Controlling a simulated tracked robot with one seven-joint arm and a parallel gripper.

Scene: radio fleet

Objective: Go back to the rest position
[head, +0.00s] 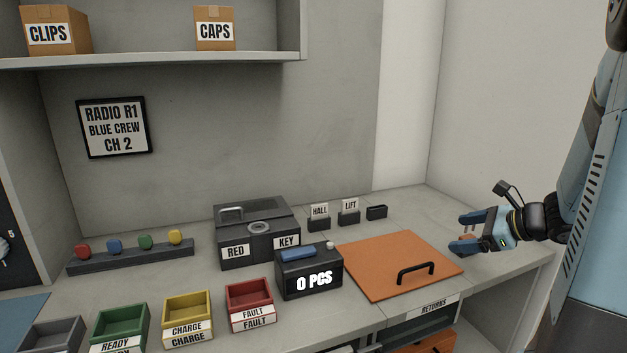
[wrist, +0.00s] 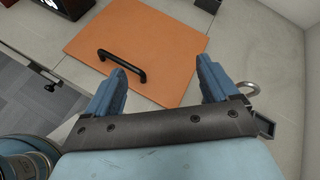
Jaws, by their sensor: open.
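My gripper (head: 462,234) is open at the right of the counter in the head view, above the worktop and to the right of the orange lid. In the wrist view the two blue fingers (wrist: 161,87) are apart with nothing between them. The orange lid (head: 385,262) with a black handle (head: 416,271) lies flat on the counter. It also shows in the wrist view (wrist: 150,45) beyond the fingertips. My gripper does not touch the handle.
A black RED KEY box (head: 257,237) and a 0 PCS counter (head: 309,274) stand left of the lid. Red (head: 250,307), yellow (head: 187,318) and green (head: 121,330) bins line the front. HALL (head: 319,217) and LIFT (head: 349,212) holders stand behind.

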